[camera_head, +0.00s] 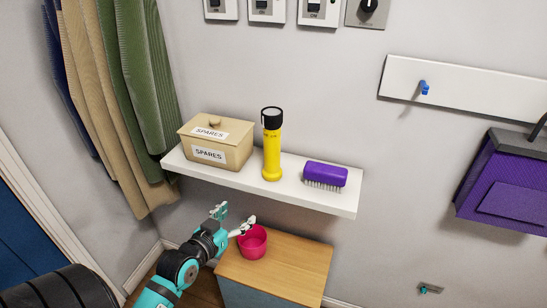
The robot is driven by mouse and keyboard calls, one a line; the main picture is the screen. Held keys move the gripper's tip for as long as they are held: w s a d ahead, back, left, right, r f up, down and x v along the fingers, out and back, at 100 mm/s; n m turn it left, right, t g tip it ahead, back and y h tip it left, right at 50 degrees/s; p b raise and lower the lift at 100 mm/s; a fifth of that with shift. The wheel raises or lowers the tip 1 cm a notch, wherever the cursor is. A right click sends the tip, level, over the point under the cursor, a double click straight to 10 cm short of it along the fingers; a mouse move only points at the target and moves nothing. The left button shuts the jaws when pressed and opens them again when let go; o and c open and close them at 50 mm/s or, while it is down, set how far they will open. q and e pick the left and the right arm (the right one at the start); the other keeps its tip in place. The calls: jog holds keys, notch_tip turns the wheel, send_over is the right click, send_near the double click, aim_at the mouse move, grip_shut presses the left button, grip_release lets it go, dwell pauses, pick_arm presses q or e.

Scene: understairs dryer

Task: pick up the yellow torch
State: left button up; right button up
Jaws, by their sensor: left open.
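The yellow torch (271,150) stands upright on the white wall shelf (300,192), with its black-rimmed head at the top. It is between a tan box labelled SPARES and a purple brush. My left gripper (235,221) is open and empty. It is below the shelf's front edge, lower and to the left of the torch, and apart from it. My right gripper is not in view.
The SPARES box (218,141) is left of the torch and the purple brush (325,176) is right of it. A pink pot (252,243) sits on a wooden-topped cabinet (290,270) near my gripper. Coats (110,90) hang at left. Switches (316,10) are above.

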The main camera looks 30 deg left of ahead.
aim_at(268, 146)
pick_arm(q)
notch_tip(268, 146, up, 16)
jog(key=s+d+m+t, duration=0.1)
jog(key=s+d+t, duration=0.1)
jog(key=t, duration=0.1)
jog(key=shift+h, duration=0.3)
jog(key=w+p, duration=0.2)
jog(key=w, duration=0.9)
jog(key=shift+w+a+f+p, duration=0.1)
jog(key=shift+w+p, duration=0.05)
jog(key=shift+p, duration=0.25)
jog(key=shift+w, duration=0.5)
jog(key=shift+w+p, duration=0.3)
jog(key=shift+w, duration=0.05)
jog(key=w+p, duration=0.1)
jog(key=w, duration=0.2)
jog(key=shift+w+a, duration=0.15)
jog(key=shift+w, duration=0.55)
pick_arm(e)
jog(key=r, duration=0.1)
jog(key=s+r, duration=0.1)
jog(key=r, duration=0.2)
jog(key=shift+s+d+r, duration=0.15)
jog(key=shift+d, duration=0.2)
pick_arm(q)
jog(key=shift+s, duration=0.1)
jog(key=shift+c, duration=0.2)
